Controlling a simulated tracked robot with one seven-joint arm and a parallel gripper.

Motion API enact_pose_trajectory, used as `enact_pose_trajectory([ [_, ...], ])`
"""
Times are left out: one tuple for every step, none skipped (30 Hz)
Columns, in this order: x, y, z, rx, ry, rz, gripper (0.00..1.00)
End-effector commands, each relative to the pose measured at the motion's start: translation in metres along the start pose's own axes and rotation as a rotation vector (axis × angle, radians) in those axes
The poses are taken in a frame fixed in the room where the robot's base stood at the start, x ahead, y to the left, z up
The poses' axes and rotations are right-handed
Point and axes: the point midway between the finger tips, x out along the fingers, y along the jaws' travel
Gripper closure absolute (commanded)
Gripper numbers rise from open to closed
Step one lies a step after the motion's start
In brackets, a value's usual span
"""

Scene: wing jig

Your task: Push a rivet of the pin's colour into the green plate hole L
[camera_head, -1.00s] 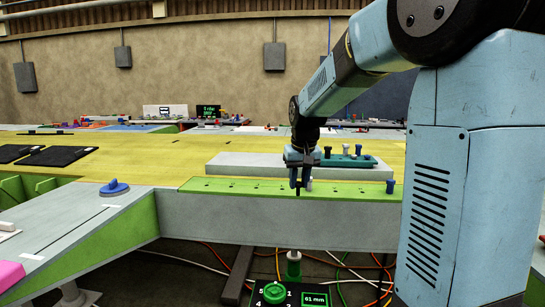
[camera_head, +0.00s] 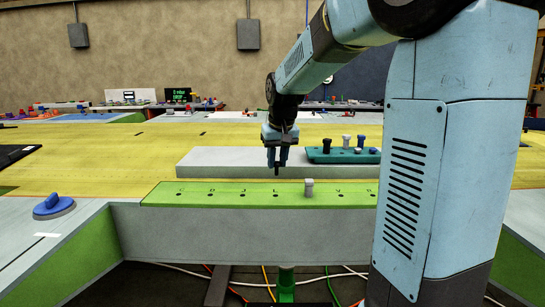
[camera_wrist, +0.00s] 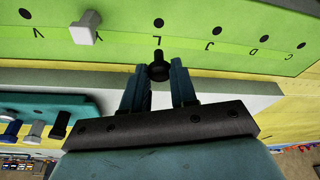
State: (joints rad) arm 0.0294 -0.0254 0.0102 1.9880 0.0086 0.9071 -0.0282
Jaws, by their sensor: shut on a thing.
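The green plate (camera_head: 225,194) lies along the front edge of the grey beam, with a row of small lettered holes. Hole L (camera_wrist: 158,23) is empty and dark, near the middle of the row; in the head view it shows as a dark dot (camera_head: 276,195). My gripper (camera_head: 277,160) is shut on a black rivet (camera_wrist: 158,67), which hangs tip down. The rivet is apart from the plate, and appears above and behind hole L in the head view. A light grey pin (camera_head: 309,188) stands in the plate to the right of L.
A teal rack (camera_head: 322,157) with black, grey and blue rivets stands on a grey block (camera_head: 220,162) behind the plate, right of my gripper. A blue round knob (camera_head: 54,206) sits at left. My arm covers the plate's right end in the head view.

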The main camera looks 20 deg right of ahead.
Motion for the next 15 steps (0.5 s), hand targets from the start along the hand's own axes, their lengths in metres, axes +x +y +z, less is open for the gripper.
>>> enact_pose_trajectory([
  [0.003,-0.002,0.001,-0.003,-0.001,-0.001,1.00],
  [0.004,-0.003,0.002,-0.005,-0.002,-0.001,1.00],
  [0.007,-0.004,0.002,-0.006,-0.003,-0.002,1.00],
  [0.010,-0.004,0.003,-0.007,-0.003,-0.002,1.00],
  [0.012,-0.004,0.004,-0.008,-0.003,-0.002,1.00],
  [0.016,-0.005,0.004,-0.008,-0.002,-0.002,1.00],
  [0.018,-0.005,0.005,-0.009,-0.002,-0.002,1.00],
  [0.021,-0.005,0.006,-0.009,-0.003,-0.002,1.00],
  [0.025,-0.005,0.007,-0.009,-0.004,-0.003,1.00],
  [0.028,-0.006,0.008,-0.009,-0.003,-0.003,1.00],
  [0.031,-0.006,0.009,-0.010,-0.003,-0.003,1.00],
  [0.035,-0.006,0.010,-0.010,-0.003,-0.003,1.00],
  [0.037,-0.006,0.010,-0.010,-0.003,-0.003,1.00],
  [0.040,-0.006,0.011,-0.010,-0.003,-0.003,1.00],
  [0.043,-0.006,0.012,-0.010,-0.002,-0.003,1.00],
])
